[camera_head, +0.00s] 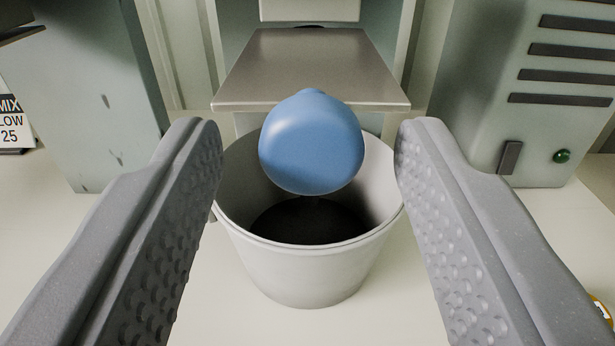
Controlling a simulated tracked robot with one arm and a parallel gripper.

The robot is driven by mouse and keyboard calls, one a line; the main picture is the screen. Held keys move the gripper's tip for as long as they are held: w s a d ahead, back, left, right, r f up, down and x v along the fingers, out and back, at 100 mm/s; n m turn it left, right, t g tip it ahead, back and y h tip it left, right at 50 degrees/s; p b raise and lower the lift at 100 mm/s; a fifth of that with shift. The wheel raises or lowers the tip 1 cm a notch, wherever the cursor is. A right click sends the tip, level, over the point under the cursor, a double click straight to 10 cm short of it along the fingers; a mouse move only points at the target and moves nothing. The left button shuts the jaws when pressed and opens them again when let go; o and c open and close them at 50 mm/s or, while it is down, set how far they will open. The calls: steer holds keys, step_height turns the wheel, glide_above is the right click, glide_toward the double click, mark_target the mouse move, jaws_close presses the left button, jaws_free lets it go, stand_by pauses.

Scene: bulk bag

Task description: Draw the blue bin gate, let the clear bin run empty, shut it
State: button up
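A blue rounded knob (312,142) sits at the front edge of a flat metal gate plate (310,70). The plate lies level at the top middle. My gripper (308,165) is open, with one textured grey finger on each side of the knob and clear gaps to both. A white round bucket (308,272) stands below the knob and plate. Its inside is dark at the bottom, and I cannot tell what is in it. The clear bin is not recognisable in this view; only a pale block (310,10) shows above the plate.
A grey-green cabinet (90,90) with a printed label (12,118) at its side stands on the left. Another cabinet (540,95) with dark slots and a green lamp (562,156) stands on the right. The pale bench top (490,240) is clear around the bucket.

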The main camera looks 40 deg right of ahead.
steer(key=b+v, duration=0.5)
steer(key=v, duration=0.8)
steer(key=shift+s+a+b, duration=0.2)
steer(key=shift+s+b, duration=0.1)
steer(key=shift+b, duration=0.05)
steer(key=shift+a, duration=0.1)
